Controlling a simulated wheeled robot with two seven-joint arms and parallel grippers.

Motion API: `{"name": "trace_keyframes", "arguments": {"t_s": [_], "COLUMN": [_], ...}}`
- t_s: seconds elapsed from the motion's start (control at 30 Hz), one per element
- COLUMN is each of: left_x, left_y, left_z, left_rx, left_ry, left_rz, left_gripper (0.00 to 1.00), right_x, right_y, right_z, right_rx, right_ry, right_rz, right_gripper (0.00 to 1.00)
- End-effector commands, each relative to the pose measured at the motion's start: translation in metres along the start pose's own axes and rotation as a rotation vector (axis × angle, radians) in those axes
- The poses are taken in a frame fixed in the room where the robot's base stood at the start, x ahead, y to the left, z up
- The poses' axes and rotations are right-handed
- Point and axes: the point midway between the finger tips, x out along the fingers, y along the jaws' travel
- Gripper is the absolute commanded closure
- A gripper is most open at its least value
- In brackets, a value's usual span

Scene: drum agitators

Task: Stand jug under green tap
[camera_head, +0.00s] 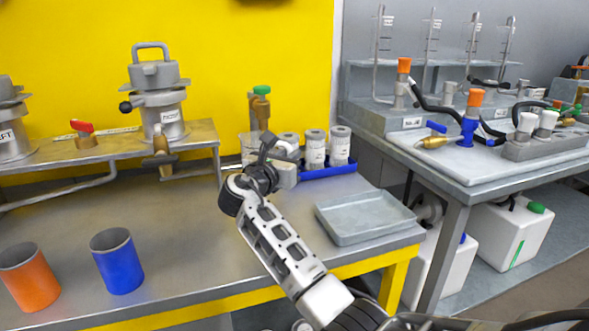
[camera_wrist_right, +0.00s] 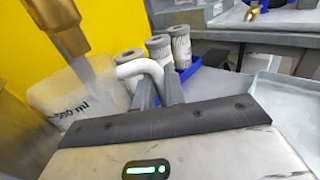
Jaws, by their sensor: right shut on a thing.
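The jug (camera_head: 248,150) is pale and translucent, at the back of the bench and partly hidden behind my right gripper. In the right wrist view the jug (camera_wrist_right: 72,98) shows a "500 ml" mark and a white handle (camera_wrist_right: 140,68). My right gripper (camera_head: 276,149) is shut on this handle; its fingers also show in the wrist view (camera_wrist_right: 165,90). The green tap (camera_head: 261,91) has a green top and a brass body. Its brass spout (camera_wrist_right: 60,25) is above the jug in the wrist view. I cannot tell whether the jug's base touches the bench. My left gripper is out of view.
Several grey-topped canisters (camera_head: 315,149) stand in a blue tray (camera_head: 335,171) right of the jug. A grey metal tray (camera_head: 366,216) lies at the bench's right. A blue cup (camera_head: 117,262) and an orange cup (camera_head: 29,277) stand front left. The bench middle is clear.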

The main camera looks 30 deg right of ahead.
Motion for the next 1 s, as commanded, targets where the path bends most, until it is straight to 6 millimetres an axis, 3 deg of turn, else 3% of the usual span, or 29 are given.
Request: {"name": "trace_keyframes", "arguments": {"t_s": [0.1,0.2,0.33,0.57,0.77,0.8,0.83,1.0], "left_x": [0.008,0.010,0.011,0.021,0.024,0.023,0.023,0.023], "left_y": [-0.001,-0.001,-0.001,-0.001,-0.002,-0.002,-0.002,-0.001], "left_z": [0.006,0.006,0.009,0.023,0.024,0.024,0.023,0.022], "left_rx": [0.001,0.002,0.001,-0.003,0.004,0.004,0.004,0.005], "left_ry": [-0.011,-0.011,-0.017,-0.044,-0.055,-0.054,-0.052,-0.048], "left_rz": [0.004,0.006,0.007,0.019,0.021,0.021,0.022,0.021], "left_gripper": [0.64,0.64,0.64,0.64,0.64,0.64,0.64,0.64], "right_x": [0.022,0.031,0.034,0.033,0.032,0.032,0.031,0.032], "right_y": [0.000,0.000,0.000,0.000,0.001,0.002,0.002,0.001], "right_z": [0.000,0.000,-0.006,-0.039,-0.042,-0.043,-0.043,-0.039], "right_rx": [0.001,0.002,-0.001,-0.005,-0.008,-0.009,-0.009,-0.004], "right_ry": [-0.002,-0.001,0.001,0.007,0.012,0.013,0.013,0.007], "right_rz": [-0.001,0.000,0.001,0.001,0.004,0.005,0.005,0.003], "right_gripper": [1.00,1.00,1.00,1.00,1.00,0.74,0.67,0.67]}}
